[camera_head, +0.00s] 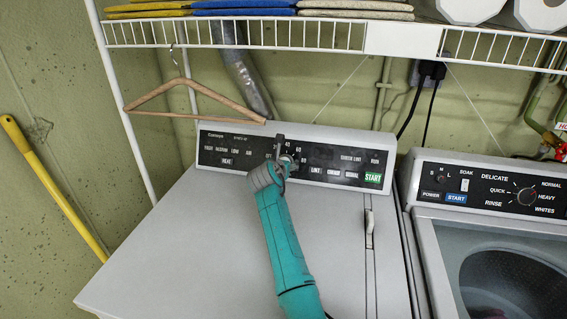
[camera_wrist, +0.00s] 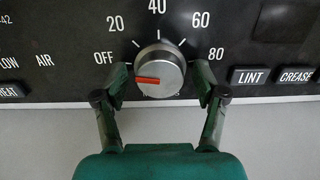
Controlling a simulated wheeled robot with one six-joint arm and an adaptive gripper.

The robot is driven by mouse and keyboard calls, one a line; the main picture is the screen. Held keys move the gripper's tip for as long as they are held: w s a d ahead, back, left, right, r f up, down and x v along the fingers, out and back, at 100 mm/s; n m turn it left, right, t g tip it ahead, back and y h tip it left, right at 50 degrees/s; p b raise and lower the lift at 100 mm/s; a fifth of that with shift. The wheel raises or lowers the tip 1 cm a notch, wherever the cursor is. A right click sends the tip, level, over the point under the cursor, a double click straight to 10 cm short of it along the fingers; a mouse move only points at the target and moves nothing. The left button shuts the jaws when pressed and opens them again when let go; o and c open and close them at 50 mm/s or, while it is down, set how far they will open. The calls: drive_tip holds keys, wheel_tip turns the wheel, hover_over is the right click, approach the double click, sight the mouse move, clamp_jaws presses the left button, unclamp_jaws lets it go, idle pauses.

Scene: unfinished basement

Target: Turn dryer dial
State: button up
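The dryer dial (camera_wrist: 160,72) is a round silver knob with a red pointer mark. The mark points left, toward the OFF label, on a scale running from OFF through 20, 40, 60 to 80. My gripper (camera_wrist: 160,84) has its two green fingers spread, one on each side of the dial, close to its rim. I cannot tell whether either finger touches it. In the head view my gripper (camera_head: 284,158) reaches the black control panel (camera_head: 225,150) of the dryer (camera_head: 170,250), and it hides most of the dial there.
A washer (camera_head: 490,188) with its own dial stands close on the right. A wooden hanger (camera_head: 190,84) hangs from the white wire shelf (camera_head: 280,35) above the panel's left part. A yellow pole (camera_head: 55,187) leans at the left wall. The dryer top is clear.

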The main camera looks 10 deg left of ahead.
drive_tip(key=c, duration=0.9)
